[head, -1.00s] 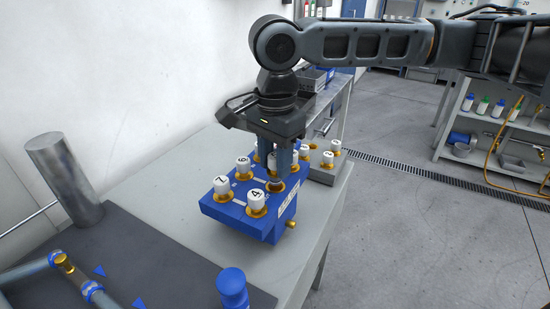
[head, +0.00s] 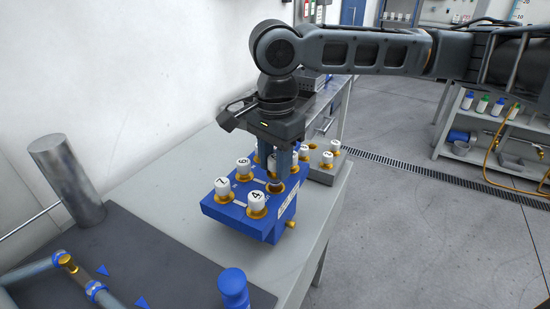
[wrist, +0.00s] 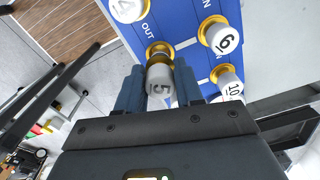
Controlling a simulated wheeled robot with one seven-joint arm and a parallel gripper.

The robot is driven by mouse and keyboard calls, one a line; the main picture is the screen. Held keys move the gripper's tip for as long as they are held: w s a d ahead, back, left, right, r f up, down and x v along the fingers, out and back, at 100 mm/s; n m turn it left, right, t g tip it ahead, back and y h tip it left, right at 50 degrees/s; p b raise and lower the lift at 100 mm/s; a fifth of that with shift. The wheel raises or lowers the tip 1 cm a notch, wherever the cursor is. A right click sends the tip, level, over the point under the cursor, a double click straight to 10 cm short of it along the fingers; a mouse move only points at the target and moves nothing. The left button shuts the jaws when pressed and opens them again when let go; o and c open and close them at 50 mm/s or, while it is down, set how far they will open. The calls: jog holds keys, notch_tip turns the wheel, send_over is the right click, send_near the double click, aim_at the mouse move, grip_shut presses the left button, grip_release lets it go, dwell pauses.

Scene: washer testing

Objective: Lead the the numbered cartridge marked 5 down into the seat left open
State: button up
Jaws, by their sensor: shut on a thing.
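The cartridge marked 5 (wrist: 160,88) is white and sits between the fingers of my gripper (wrist: 158,76), which is shut on it. In the head view my gripper (head: 273,168) points down over the blue block (head: 238,221), and the cartridge is mostly hidden by the fingers. The open seat (head: 275,187) is a gold ring in the block, just below the fingers and behind the cartridge marked 4 (head: 256,201). In the wrist view the gold ring (wrist: 158,50) shows at the cartridge's far end; I cannot tell whether the cartridge has entered it.
White cartridges marked 7 (head: 222,186) and 6 (head: 243,164) stand in the block near my gripper. A grey block (head: 325,172) with small white pieces is behind. A steel cylinder (head: 66,181) and a blue bottle (head: 232,288) stand apart from the block.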

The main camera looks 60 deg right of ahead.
aim_at(275, 175)
jog(key=shift+f, duration=0.15)
jog(key=shift+f+b, duration=0.7)
jog(key=shift+f, duration=0.95)
jog(key=o, duration=1.2)
jog(key=shift+c, duration=0.2)
jog(key=shift+r, duration=0.1)
notch_tip(275, 175, up, 7)
jog(key=shift+r, duration=0.2)
notch_tip(275, 175, up, 7)
jog(key=p, duration=0.7)
jog(key=shift+p, duration=0.4)
